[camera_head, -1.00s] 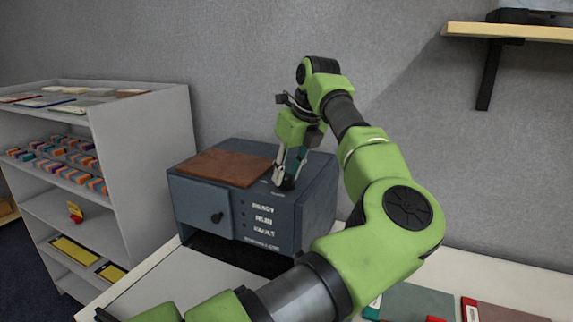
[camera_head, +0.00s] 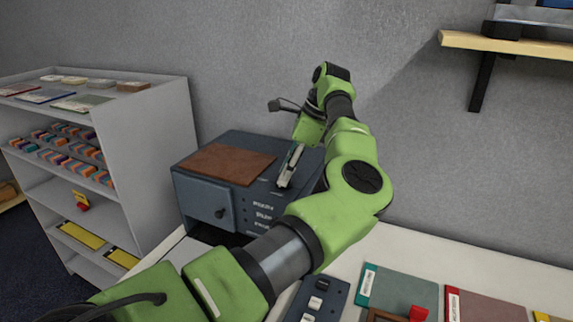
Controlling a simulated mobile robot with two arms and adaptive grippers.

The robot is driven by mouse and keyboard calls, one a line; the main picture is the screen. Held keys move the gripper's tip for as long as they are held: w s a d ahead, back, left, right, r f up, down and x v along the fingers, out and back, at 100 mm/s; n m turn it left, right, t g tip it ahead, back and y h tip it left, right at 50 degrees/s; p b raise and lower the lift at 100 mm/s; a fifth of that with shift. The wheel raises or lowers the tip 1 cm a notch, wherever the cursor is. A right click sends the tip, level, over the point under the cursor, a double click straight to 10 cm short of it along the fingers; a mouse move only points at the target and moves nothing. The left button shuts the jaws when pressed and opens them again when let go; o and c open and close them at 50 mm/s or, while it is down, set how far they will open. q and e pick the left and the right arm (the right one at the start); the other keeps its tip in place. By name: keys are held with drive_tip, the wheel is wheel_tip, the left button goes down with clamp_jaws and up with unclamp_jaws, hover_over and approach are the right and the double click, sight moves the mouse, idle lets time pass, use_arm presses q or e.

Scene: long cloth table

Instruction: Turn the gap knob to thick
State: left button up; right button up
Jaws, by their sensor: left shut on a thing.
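The blue-grey machine (camera_head: 193,201) stands on the table with a brown panel on its top. My left gripper (camera_head: 284,184) points down onto the right part of the machine's top. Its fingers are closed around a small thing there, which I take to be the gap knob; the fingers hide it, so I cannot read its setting. Small white marks lie on the top beside the fingers. A dark round knob (camera_head: 221,213) sits on the machine's front, apart from the gripper. My right gripper is not in view.
My left arm crosses the middle and hides the machine's right front. A grey shelf unit (camera_head: 150,145) with colored blocks stands at left. A dark control box (camera_head: 318,300), a green-grey folder (camera_head: 398,293) and a reddish folder (camera_head: 487,305) lie on the table. A wooden wall shelf (camera_head: 510,45) is upper right.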

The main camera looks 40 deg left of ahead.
use_arm(q)
drive_tip(key=shift+f+n, duration=0.1)
drive_tip(key=shift+n, duration=0.4)
drive_tip(key=o, duration=1.1)
drive_tip(key=v, duration=0.7)
drive_tip(key=shift+w+a+r, duration=0.1)
drive_tip(key=shift+r, duration=0.2)
drive_tip(key=shift+p, duration=0.35)
